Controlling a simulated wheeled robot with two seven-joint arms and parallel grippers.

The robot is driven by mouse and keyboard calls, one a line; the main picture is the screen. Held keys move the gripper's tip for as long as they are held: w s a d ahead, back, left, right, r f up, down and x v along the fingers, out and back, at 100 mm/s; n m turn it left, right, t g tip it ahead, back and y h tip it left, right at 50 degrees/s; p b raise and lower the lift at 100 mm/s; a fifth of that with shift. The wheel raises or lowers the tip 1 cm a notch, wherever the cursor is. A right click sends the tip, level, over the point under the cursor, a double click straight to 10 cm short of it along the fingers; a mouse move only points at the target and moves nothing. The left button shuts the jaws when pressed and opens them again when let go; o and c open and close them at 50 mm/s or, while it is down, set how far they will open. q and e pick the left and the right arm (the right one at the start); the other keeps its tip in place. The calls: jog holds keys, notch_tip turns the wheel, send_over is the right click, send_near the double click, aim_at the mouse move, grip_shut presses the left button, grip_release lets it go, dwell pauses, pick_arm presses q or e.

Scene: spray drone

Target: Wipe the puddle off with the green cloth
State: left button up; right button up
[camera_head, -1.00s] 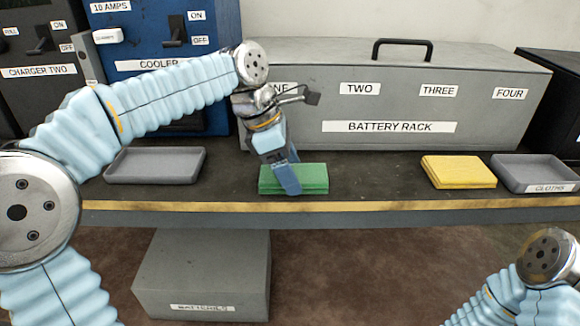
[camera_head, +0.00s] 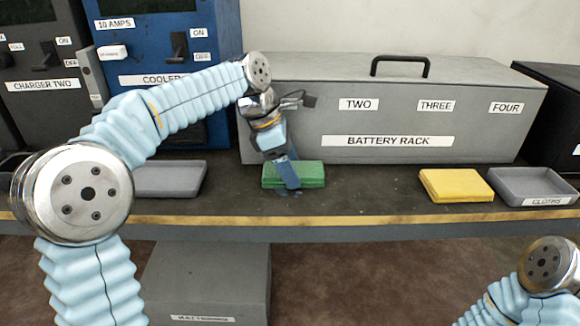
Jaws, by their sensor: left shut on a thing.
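The green cloth (camera_head: 309,174), a folded flat block, lies on the dark bench near its front edge, in the middle of the view. My left gripper (camera_head: 287,184) reaches down over it from behind and is shut on it, its fingers crossing the cloth's front side. I cannot make out a clear puddle; a faint bluish patch shows at the fingertips, and the cloth and gripper hide the bench under them. My right gripper is out of view; only part of my right arm shows at the lower right.
A yellow cloth (camera_head: 456,185) lies beside a grey tray (camera_head: 535,200) labelled CLOTHS at the right. An empty grey tray (camera_head: 170,179) sits at the left, partly behind my left arm. The grey battery rack (camera_head: 400,115) stands behind. The bench between green and yellow cloths is clear.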

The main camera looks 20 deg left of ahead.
aim_at(297, 202)
pick_arm(q)
jog(key=shift+s+d+f+b, duration=0.1)
jog(key=shift+s+d+b, duration=0.15)
jog(key=shift+s, duration=0.45)
jog(key=shift+s+d+f+b, duration=0.15)
jog(key=shift+s+b, duration=0.1)
jog(key=shift+s, duration=0.45)
jog(key=shift+s+d+f+b, duration=0.1)
jog(key=shift+s+d+b, duration=0.15)
jog(key=shift+s, duration=0.45)
jog(key=shift+s+d+r, duration=0.1)
jog(key=shift+s+d, duration=0.1)
jog(key=shift+s, duration=0.55)
jog(key=shift+s+d, duration=0.2)
jog(key=shift+s, duration=0.55)
notch_tip(297, 202, up, 4)
jog(key=shift+f+p, duration=0.1)
jog(key=shift+p, duration=1.1)
jog(key=shift+w+r+b, duration=0.1)
jog(key=shift+r+b, duration=0.2)
jog(key=shift+r, duration=0.95)
notch_tip(297, 202, up, 3)
jog(key=shift+r, duration=0.1)
